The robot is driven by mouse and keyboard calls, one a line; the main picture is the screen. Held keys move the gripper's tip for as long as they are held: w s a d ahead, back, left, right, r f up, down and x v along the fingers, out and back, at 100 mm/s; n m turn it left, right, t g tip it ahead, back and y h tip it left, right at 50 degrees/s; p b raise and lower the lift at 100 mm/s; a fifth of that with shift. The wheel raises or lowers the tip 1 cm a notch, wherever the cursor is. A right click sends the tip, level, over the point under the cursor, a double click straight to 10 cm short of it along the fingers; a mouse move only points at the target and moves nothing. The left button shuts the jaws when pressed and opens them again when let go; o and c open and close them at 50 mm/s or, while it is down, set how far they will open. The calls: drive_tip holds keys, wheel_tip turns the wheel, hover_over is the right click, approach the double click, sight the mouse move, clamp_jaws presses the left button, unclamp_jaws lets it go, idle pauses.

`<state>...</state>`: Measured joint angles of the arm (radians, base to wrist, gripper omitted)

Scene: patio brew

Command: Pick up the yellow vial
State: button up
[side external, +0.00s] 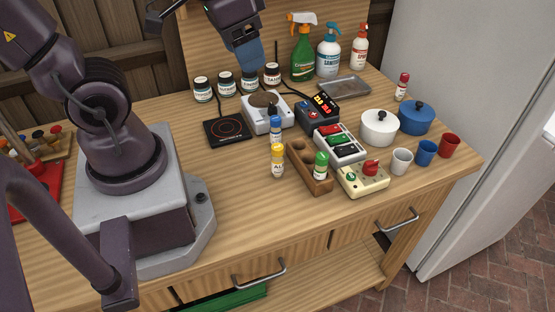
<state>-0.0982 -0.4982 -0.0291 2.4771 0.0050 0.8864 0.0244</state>
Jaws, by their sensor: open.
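The yellow vial (277,162) has a yellow cap and a pale label. It stands upright on the wooden table, just left of a brown wooden rack (299,157). A blue-capped vial (275,128) stands right behind it; the two overlap in the picture. A green-capped vial (320,167) is at the front end of the rack. My gripper (250,66) is at the top of the side external view, above the back of the table and well away from the yellow vial. It is open, with nothing visible held; its blue fingers overlap in this view.
A hot plate (228,130), a white scale (267,114) and a red-display device (318,112) stand behind the vials. A switch box (339,145) and a cream button box (362,178) are right of the rack. The table left of the yellow vial is clear.

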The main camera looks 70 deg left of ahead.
drive_tip(key=w+a+f+m+g, duration=0.2)
drive_tip(key=w+f+m+g, duration=0.15)
drive_tip(key=f, duration=0.45)
drive_tip(key=m, duration=1.2)
approach(278, 147)
drive_tip(key=f, duration=0.4)
drive_tip(key=a+f, duration=0.1)
drive_tip(key=f, duration=0.2)
drive_tip(key=shift+s, duration=0.2)
drive_tip(key=shift+d+f, duration=0.15)
drive_tip(key=shift+f, duration=1.2)
drive_tip(key=shift+d+f, duration=0.2)
drive_tip(key=shift+f, duration=1.15)
drive_tip(key=c, duration=1)
drive_tip(key=shift+r, duration=0.1)
